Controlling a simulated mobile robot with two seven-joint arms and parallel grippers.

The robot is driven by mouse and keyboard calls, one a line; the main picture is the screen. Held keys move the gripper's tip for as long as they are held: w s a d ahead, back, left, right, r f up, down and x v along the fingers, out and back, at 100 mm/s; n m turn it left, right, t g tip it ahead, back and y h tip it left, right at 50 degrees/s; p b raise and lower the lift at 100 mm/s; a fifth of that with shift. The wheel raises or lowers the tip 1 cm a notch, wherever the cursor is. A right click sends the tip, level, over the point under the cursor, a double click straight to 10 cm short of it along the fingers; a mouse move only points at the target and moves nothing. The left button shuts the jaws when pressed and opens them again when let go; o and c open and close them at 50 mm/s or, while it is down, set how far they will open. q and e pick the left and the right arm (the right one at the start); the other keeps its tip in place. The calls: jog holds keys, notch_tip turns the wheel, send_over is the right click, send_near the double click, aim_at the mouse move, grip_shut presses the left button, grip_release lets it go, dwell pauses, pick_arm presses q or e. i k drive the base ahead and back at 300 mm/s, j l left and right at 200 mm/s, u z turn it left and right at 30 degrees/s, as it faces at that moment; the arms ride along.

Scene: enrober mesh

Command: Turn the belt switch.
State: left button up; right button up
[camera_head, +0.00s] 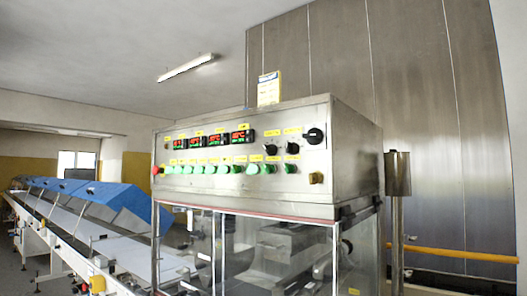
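A steel control panel (180,133) faces me on top of the enrober machine. Three black rotary knobs sit on its right half: a large one (315,136) at the upper right, and two smaller ones, a left one (270,149) and a right one (292,148), lower and to its left. Yellow labels mark the controls but are too small to read, so I cannot tell which knob is the belt switch. A row of several green buttons (223,169) runs below red-lit displays (216,138). Neither of my grippers is in view.
Glass doors (280,250) enclose the machine below the panel. A metal post with a cylinder (397,175) stands at its right, near a yellow rail (455,254). A long conveyor with blue covers (100,199) runs back at left. A red button (155,171) sits at the panel's left edge.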

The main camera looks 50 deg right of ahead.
aim_at(222, 169)
jog(key=k+z, duration=0.2)
jog(key=z, duration=0.3)
jog(key=k+l+z, duration=0.2)
jog(key=z, duration=0.3)
jog(key=k+l+z, duration=0.15)
jog(key=z, duration=0.35)
